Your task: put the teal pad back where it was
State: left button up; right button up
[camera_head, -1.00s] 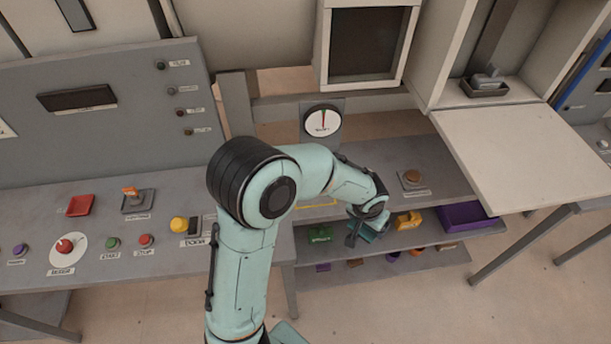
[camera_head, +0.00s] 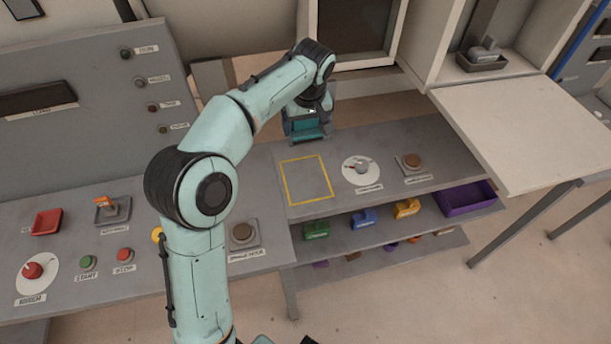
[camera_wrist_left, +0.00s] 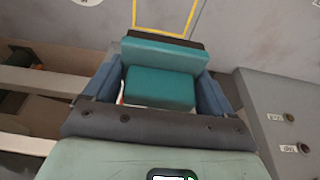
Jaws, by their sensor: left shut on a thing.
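The teal pad (camera_head: 306,125) is in the jaws of my left gripper (camera_head: 305,131), above the back of the grey bench and behind the yellow outlined square (camera_head: 318,198). In the left wrist view the teal pad (camera_wrist_left: 160,87) lies between the two blue-grey fingers of my left gripper (camera_wrist_left: 163,80), and the yellow outline (camera_wrist_left: 163,32) shows beyond it. On the shelf below the bench stand a green pad (camera_head: 317,230), a blue pad (camera_head: 364,218) and a yellow pad (camera_head: 407,208). My right gripper cannot be made out.
A round white dial (camera_head: 362,171) and a brown button (camera_head: 411,161) sit right of the outlined square. A purple bin (camera_head: 466,199) is at the shelf's right end. A panel with buttons (camera_head: 90,120) stands at the left. The yellow-outlined area is bare.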

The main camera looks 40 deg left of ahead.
pick_arm(q)
jog(key=b, duration=0.2)
send_over(304, 175)
jog(key=f, duration=1.2)
jog(key=shift+s+d+f, duration=0.25)
jog(key=shift+d+f, duration=0.15)
jog(key=shift+f, duration=2.55)
pick_arm(e)
jog(key=f, duration=0.1)
jog(key=s+f, duration=0.1)
jog(key=f, duration=0.1)
jog(key=shift+s, duration=0.25)
pick_arm(q)
jog(key=shift+f, duration=0.15)
jog(key=o, duration=0.8)
pick_arm(e)
jog(key=shift+f, duration=0.1)
